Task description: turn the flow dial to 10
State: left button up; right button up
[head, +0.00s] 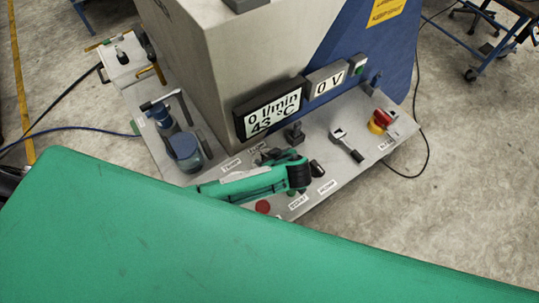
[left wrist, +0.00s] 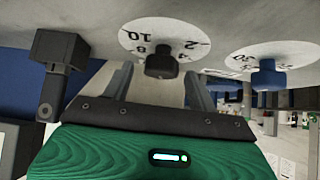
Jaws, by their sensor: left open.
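The flow dial's dark knob (left wrist: 162,60) sits on a white disc (left wrist: 135,32) with numbers including 10, 8, 4 and 2 in the left wrist view. Its pointer cannot be made out. My left gripper (left wrist: 159,71) is open, with one finger on each side of the knob in the picture; contact cannot be told. In the head view my left gripper (head: 270,156) is over the panel beside the display, and the flow dial cannot be made out there. The display (head: 271,110) reads 0 l/min and 43 °C. My right gripper is not in view.
A blue knob (left wrist: 267,75) on a second numbered disc is at right in the left wrist view, and a black block (left wrist: 60,48) is at left. In the head view, a red-and-yellow knob (head: 379,121) and a lever switch (head: 346,146) stand on the panel's right.

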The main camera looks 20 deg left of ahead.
pick_arm(q)
jog(key=shift+f, duration=0.1)
jog(key=c, duration=0.9)
jog(key=shift+c, duration=0.5)
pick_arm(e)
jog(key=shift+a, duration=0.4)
